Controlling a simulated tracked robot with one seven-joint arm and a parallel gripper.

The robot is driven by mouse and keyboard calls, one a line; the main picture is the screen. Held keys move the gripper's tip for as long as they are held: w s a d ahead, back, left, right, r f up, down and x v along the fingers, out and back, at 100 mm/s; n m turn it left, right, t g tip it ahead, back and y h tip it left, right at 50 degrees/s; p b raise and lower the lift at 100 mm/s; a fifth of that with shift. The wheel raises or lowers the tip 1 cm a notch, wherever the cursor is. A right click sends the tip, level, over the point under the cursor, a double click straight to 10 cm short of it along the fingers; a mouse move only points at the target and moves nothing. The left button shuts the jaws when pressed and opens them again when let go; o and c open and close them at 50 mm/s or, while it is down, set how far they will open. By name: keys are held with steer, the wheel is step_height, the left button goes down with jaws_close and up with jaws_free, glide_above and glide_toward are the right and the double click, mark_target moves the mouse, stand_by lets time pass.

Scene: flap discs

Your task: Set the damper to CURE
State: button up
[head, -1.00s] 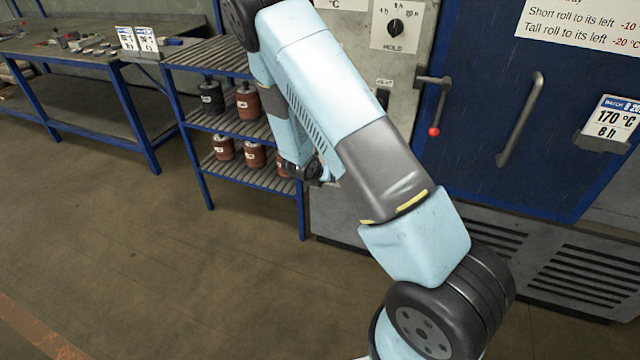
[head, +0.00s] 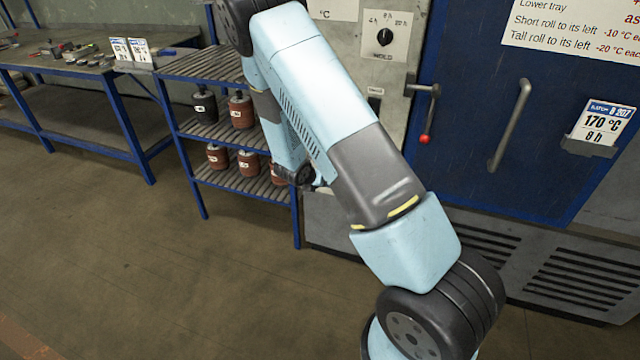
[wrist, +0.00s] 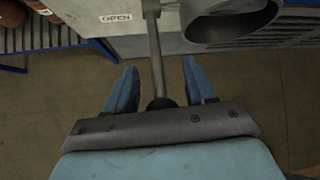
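The damper lever (wrist: 155,50), a grey rod with a dark round knob (wrist: 159,103) at its near end, shows in the wrist view. An OPEN label (wrist: 115,18) is on the pale panel to the left of the rod. No CURE label can be seen. My gripper (wrist: 158,72) has its two blue fingers apart, one on each side of the rod, with gaps showing on both sides. The knob lies close to the gripper's palm; I cannot tell whether they touch.
A round grey duct opening (wrist: 230,18) is right of the lever. In the head view, a blue-framed shelf (head: 215,132) with rolls stands left of the oven. The blue oven door (head: 470,110) has a red-tipped latch (head: 425,125) and handle (head: 510,125). Floor at left is clear.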

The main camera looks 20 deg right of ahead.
steer(key=shift+r, duration=0.1)
steer(key=shift+s+a+r, duration=0.15)
steer(key=shift+a+r, duration=0.05)
steer(key=v, duration=1.3)
steer(key=shift+f, duration=0.15)
steer(key=s+d+r+m+g, duration=0.1)
steer(key=s+d+r+m, duration=0.3)
steer(key=r, duration=0.3)
steer(key=s+d+r+m, duration=0.2)
steer(key=s+r+m, duration=0.1)
steer(key=r+m, duration=0.4)
steer(key=s+d+r+m+g, duration=0.1)
steer(key=s+d+r+m, duration=0.35)
steer(key=r, duration=0.25)
steer(key=s+a+r+m+y, duration=0.1)
steer(key=s+r+m+y, duration=0.1)
steer(key=s+r+m, duration=0.2)
steer(key=s+a+r+m+t+y, duration=0.1)
steer(key=s+r+m, duration=0.3)
steer(key=s, duration=0.4)
steer(key=s+a+r+m+y, duration=0.1)
steer(key=s+r+m+y, duration=0.2)
steer(key=s+m, duration=0.3)
steer(key=shift+s+a+r+m+t, duration=0.1)
steer(key=shift+s+r+m+t, duration=0.1)
steer(key=shift+r, duration=0.15)
steer(key=shift+s+a+r+m+t, duration=0.1)
steer(key=shift+r+t, duration=0.1)
steer(key=shift+r, duration=0.15)
